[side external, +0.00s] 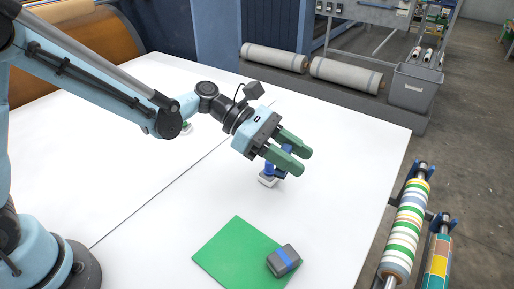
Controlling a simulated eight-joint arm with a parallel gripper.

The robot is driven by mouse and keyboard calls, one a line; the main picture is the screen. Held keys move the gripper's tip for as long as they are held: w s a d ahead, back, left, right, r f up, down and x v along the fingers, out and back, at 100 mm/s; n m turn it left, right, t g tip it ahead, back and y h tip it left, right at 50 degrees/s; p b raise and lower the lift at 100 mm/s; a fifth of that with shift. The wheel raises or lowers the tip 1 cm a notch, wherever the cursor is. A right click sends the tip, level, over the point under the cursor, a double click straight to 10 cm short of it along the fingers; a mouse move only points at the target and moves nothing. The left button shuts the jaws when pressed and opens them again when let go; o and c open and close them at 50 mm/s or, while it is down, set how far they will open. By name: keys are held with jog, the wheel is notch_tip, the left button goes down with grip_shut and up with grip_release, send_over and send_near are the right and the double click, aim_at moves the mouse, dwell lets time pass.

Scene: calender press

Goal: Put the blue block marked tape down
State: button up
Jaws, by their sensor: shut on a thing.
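My gripper (296,160) has two green fingers and is over the white table. It is shut on a dark blue block (281,173), mostly hidden by the fingers. Its marking cannot be read. A small object with a pale base (267,182) and a blue upper part is just below and left of the fingers. I cannot tell whether it touches the block.
A grey block with a blue band (284,261) lies at the right corner of a green mat (232,252). A small green and white object (186,128) is farther back, partly hidden by my arm. The white table (345,160) is clear right of the gripper. Patterned rolls (407,225) stand beyond its right edge.

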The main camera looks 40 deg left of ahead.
jog(key=w+a+n+t, duration=0.1)
jog(key=a, duration=0.2)
jog(key=w+a+t, duration=0.1)
jog(key=a, duration=0.3)
jog(key=w+a+n, duration=0.1)
jog(key=a, duration=0.2)
jog(key=shift+w+a+n+t+y, duration=0.15)
jog(key=shift+a+n+t+y, duration=0.15)
jog(key=shift+a+t+y, duration=0.1)
jog(key=w+a+f, duration=0.2)
jog(key=a, duration=0.1)
jog(key=w+a+f, duration=0.2)
jog(key=a, duration=0.1)
jog(key=w+a+f, duration=0.2)
jog(key=a, duration=0.1)
jog(key=shift+w+a+f, duration=0.15)
jog(key=shift+w+f, duration=0.05)
jog(key=shift+f, duration=0.05)
jog(key=shift+w+a+f, duration=0.15)
jog(key=shift+a+f, duration=0.1)
jog(key=shift+f, duration=1.95)
jog(key=shift+f, duration=0.1)
jog(key=o, duration=1.1)
jog(key=shift+c, duration=0.2)
